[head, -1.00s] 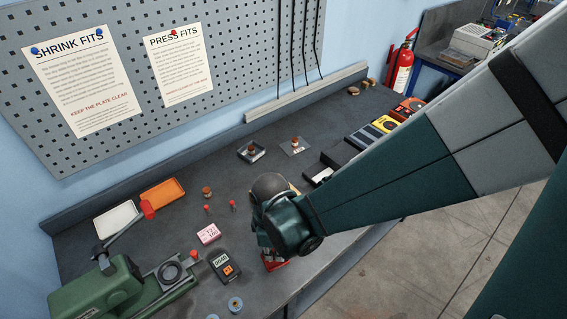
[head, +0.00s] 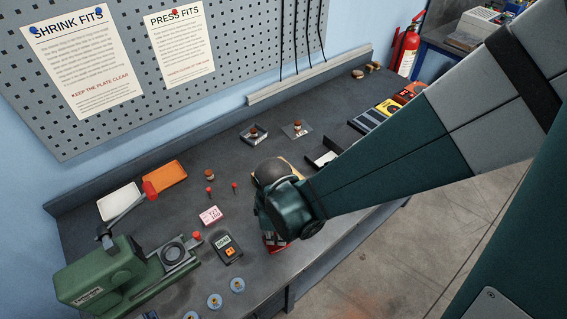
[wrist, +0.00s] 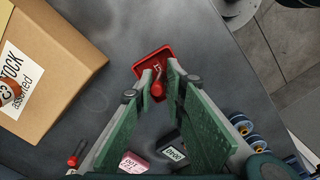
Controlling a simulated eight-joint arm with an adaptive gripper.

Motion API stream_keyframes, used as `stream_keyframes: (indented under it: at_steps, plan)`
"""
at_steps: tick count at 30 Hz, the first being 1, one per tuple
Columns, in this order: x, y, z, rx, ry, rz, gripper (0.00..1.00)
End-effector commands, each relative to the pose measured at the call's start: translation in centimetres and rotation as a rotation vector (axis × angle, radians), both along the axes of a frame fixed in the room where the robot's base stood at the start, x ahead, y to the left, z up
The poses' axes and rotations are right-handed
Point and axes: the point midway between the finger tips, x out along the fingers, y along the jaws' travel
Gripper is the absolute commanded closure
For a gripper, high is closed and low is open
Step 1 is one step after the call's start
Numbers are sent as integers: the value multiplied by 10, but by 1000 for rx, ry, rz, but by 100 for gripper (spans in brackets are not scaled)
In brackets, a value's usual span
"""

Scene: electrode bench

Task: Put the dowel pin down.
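In the wrist view my gripper (wrist: 161,78) points at a red block (wrist: 152,62) with a small pale marking. A small red rounded piece (wrist: 157,90) shows between the fingertips, closer to the left finger. I cannot tell whether it is the dowel pin, whether it is gripped, or whether it belongs to the block. In the head view the gripper end of my arm hangs over the front part of the bench, hiding most of the red block (head: 275,245). Two small red-topped pins (head: 209,190) (head: 234,186) stand on the bench, left of my gripper.
A cardboard box (wrist: 60,50) stands left of my gripper in the wrist view.

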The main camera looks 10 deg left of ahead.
Motion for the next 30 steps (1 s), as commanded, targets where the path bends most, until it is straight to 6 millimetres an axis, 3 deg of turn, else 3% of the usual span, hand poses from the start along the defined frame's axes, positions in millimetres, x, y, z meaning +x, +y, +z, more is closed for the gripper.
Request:
stream_keyframes:
  at_steps: [11,30]
  plan:
    - [0,0,11,0,0,0,85]
    - [-1,0,72,0,0,0,85]
